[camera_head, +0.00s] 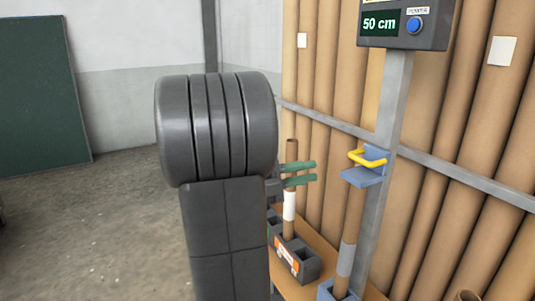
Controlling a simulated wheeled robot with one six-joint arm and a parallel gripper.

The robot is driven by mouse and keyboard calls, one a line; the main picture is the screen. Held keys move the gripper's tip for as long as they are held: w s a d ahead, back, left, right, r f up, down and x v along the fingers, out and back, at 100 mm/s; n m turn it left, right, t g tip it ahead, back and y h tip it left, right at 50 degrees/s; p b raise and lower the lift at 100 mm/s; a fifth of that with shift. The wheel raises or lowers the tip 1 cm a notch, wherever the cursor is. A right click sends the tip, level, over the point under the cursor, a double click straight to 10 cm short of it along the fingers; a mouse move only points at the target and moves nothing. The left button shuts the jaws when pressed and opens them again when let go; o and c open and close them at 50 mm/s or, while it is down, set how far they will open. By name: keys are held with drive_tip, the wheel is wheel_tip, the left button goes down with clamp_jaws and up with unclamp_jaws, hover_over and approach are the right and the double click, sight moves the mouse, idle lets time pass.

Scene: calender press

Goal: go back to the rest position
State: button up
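My gripper (302,173) shows two green fingers that reach out to the right from behind my dark arm. The fingers are a little apart, one above the other in the picture. A brown tube (291,151) with a white band stands upright at the fingers, in a dark holder (307,262) with an orange label. I cannot tell whether the fingers touch the tube or only overlap it in this view. My arm hides the gripper's body and part of the holder.
To the right, a grey post carries a display reading 50 cm (380,24) with a blue button. Tall brown tubes line the back behind a grey rail (450,171). Floor at left is clear.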

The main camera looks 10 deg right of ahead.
sight(357, 161)
drive_tip(key=d, duration=0.4)
drive_tip(key=d+r, duration=0.1)
drive_tip(key=d, duration=0.3)
drive_tip(key=d+r, duration=0.1)
drive_tip(key=d, duration=0.3)
drive_tip(key=shift+d+r, duration=0.1)
drive_tip(key=shift+d, duration=0.2)
